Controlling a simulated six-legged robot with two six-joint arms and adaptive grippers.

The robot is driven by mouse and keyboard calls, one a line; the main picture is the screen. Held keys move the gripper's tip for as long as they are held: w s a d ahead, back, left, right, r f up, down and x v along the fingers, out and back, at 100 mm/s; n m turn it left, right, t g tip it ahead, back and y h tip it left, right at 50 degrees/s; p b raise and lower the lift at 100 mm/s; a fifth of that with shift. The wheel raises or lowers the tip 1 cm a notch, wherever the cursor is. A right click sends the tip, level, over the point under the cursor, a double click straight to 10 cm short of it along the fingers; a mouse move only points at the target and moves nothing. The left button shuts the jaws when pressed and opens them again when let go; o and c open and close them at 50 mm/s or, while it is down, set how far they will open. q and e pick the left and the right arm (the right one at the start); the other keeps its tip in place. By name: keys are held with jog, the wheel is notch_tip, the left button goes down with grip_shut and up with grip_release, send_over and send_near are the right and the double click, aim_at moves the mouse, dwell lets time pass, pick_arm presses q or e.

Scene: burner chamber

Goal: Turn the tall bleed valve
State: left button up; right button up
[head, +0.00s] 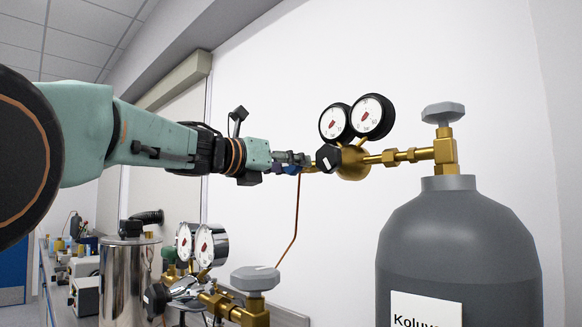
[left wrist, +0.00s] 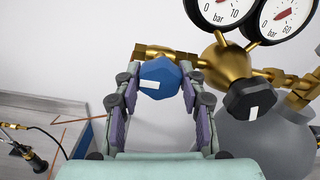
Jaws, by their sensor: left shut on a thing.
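The tall cylinder's brass regulator (head: 353,163) carries two round gauges and a black knob (head: 328,158). On its left end is a blue faceted knob with a white mark, the bleed valve (left wrist: 160,76). In the head view the blue knob is mostly hidden by my gripper. My left gripper (head: 300,160) reaches in from the left at the height of the regulator. In the left wrist view my left gripper (left wrist: 158,82) has one finger on each side of the blue knob and is shut on it. My right gripper is not in view.
The tall grey cylinder (head: 458,245) with a grey-topped valve (head: 443,113) stands at the right. Below, a second regulator with gauges (head: 205,245) and a grey handle (head: 255,279) stands beside a metal canister (head: 130,280). A thin copper tube (head: 296,220) hangs below the gripper.

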pick_arm(q)
jog(key=shift+f, duration=0.3)
jog(key=o, duration=1.2)
jog(key=shift+r, duration=0.25)
jog(key=shift+c, duration=0.2)
jog(key=v, duration=1.2)
jog(key=shift+a, duration=0.1)
